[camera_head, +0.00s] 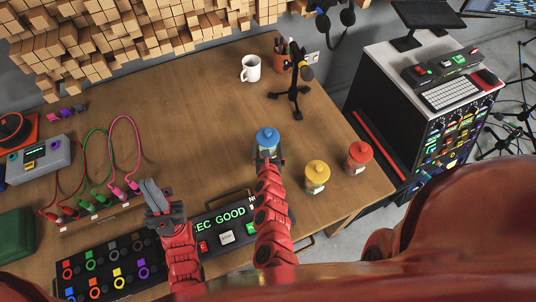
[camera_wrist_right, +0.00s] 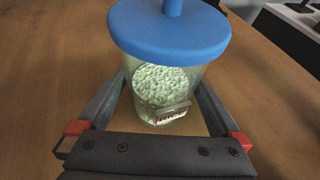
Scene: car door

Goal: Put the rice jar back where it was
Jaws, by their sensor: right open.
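The rice jar (camera_wrist_right: 165,95) is clear, with a blue lid, pale grains inside and a small label reading RICE. Its blue lid (camera_head: 267,137) also shows in the head view, near the middle of the table. My right gripper (camera_head: 268,158) is open, with one finger on each side of the jar. In the right wrist view the fingers (camera_wrist_right: 162,108) flank the jar's body, and the jar looks upright. Whether its base touches the table is hard to tell. My left gripper (camera_head: 152,190) is over the table's left part, away from the jar; its jaw opening is unclear.
A yellow-lidded jar (camera_head: 317,177) and a red-lidded jar (camera_head: 359,157) stand right of the rice jar. A small tripod (camera_head: 294,85), a white mug (camera_head: 250,68) and a pen cup (camera_head: 281,50) are behind. A button panel (camera_head: 222,228) lies in front. Clear wood (camera_head: 200,110) extends left.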

